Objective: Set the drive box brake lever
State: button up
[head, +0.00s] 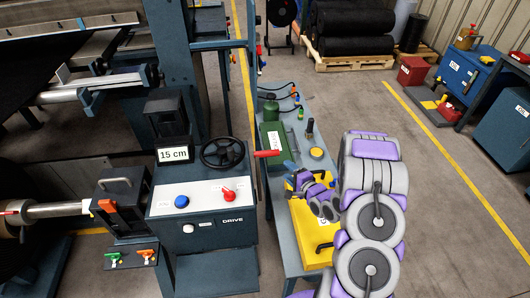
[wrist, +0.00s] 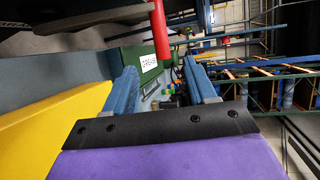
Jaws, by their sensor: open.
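The drive box (head: 202,236) stands at the centre left, with a white panel, a blue button (head: 182,202), a red knob (head: 228,195) and a black handwheel (head: 222,153). A lever with a red grip (head: 267,153) sticks out from its right side. In the wrist view the red grip (wrist: 160,32) hangs from the top, ahead of my blue fingers. My gripper (wrist: 158,72) is open and nothing is between its fingers. In the head view my gripper (head: 292,168) is just right of and below the red grip, apart from it.
A bench (head: 283,238) beside the drive box carries a yellow case (head: 312,235) and a green box (head: 275,143), marked GREASE in the wrist view (wrist: 133,66). The yellow case is close on the left there. Clear floor (head: 440,215) lies to the right.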

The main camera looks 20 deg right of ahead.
aim_at(267, 152)
jog(key=b+x, duration=0.2)
jog(key=x, duration=1.4)
jog(key=shift+w+f+b, duration=0.1)
jog(key=shift+w+b, duration=0.1)
jog(key=shift+b, duration=0.2)
jog(key=shift+w, duration=0.25)
jog(key=shift+c, duration=0.3)
jog(key=shift+s, duration=0.1)
grip_shut()
